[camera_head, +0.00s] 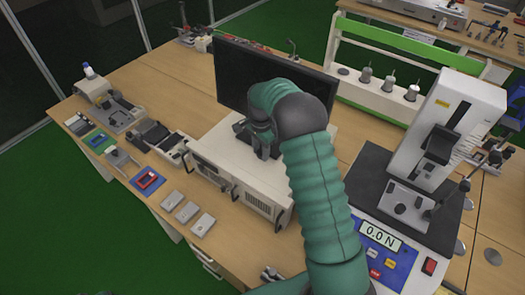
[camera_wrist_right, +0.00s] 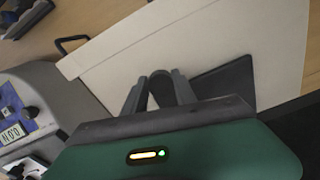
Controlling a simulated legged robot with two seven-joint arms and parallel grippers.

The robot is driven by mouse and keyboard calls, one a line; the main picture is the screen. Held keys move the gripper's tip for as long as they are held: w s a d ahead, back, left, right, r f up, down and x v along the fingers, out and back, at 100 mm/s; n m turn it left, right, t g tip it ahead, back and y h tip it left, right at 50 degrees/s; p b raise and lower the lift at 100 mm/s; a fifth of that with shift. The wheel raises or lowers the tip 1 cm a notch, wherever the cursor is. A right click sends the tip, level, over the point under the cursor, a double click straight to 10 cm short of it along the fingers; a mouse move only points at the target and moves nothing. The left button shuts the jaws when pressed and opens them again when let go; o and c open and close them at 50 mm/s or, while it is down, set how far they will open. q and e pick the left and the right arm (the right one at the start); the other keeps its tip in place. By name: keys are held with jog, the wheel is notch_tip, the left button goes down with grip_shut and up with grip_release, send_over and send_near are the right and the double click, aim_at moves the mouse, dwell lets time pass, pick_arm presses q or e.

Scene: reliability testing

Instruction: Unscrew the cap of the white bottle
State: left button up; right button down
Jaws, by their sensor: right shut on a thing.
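My left gripper is not in view.
The monitor (camera_head: 235,75) stands behind the box. A force tester (camera_head: 445,130) reading 0.0 N stands at the right. A red and blue tray (camera_head: 147,181) and several grey blocks (camera_head: 187,212) lie at the front left. Bare wood shows at the back left.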

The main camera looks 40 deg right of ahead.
jog(key=f, duration=0.1)
jog(key=d+f, duration=0.1)
jog(key=f, duration=0.1)
jog(key=w+d+f, duration=0.1)
jog(key=shift+f, duration=0.35)
jog(key=shift+s+d, duration=0.15)
jog(key=shift+d, duration=0.1)
jog(key=c, duration=1.1)
grip_release()
jog(key=shift+s+d+r, duration=0.1)
jog(key=shift+s, duration=0.05)
jog(key=shift+o, duration=0.5)
jog(key=shift+a, duration=0.3)
jog(key=shift+w+a, duration=0.2)
jog(key=shift+w, duration=0.05)
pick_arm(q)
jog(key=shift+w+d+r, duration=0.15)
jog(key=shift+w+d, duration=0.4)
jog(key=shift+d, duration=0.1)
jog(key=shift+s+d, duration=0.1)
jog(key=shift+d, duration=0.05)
pick_arm(e)
jog(key=shift+s+d+r, duration=0.1)
jog(key=shift+d, duration=0.05)
